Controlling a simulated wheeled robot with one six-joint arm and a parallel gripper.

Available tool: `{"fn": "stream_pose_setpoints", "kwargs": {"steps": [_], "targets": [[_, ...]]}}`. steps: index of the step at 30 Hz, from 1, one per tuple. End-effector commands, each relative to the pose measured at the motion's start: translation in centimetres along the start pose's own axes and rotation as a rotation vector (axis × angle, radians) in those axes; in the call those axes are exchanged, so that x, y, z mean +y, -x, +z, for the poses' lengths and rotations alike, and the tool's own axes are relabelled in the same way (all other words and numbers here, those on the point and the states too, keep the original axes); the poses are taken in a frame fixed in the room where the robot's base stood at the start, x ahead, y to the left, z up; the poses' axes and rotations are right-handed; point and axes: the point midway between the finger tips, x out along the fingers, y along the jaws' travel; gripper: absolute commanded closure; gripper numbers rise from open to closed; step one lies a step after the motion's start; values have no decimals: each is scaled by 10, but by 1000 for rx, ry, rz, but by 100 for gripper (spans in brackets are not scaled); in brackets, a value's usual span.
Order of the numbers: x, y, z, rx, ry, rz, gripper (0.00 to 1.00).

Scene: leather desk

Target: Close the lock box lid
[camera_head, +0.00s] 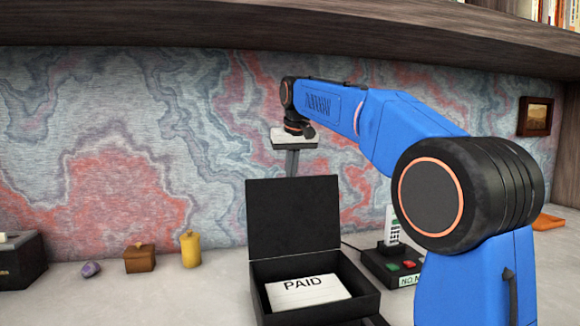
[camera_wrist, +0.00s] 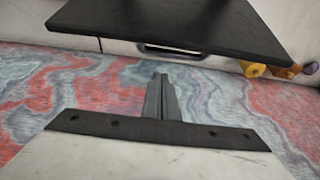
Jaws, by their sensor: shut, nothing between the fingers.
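The black lock box (camera_head: 359,287) stands open on the desk with its lid (camera_head: 292,222) raised nearly upright at the back. A white card marked PAID (camera_head: 307,291) lies in the box. My gripper (camera_head: 292,168) is above and behind the lid's top edge, pointing down. The lid hides its fingertips in the head view. In the wrist view my gripper (camera_wrist: 161,82) is shut and empty, with the dark lid (camera_wrist: 190,25) ahead of its tips. A handle-like loop (camera_wrist: 172,50) shows at the lid's edge. I cannot tell whether the fingers touch the lid.
A yellow canister (camera_head: 190,249), a small brown box (camera_head: 140,258), a purple stone (camera_head: 91,269) and a black box (camera_head: 20,262) sit to the left. A patterned wall (camera_head: 120,150) rises behind; a shelf (camera_head: 200,24) hangs above.

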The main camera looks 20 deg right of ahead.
Motion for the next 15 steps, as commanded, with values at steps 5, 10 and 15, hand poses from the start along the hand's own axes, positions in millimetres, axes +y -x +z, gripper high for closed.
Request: {"fn": "stream_pose_setpoints", "kwargs": {"steps": [5,10,15], "targets": [[0,6,17,1,0,0,100],[0,9,23,2,0,0,100],[0,9,24,1,0,0,100]]}}
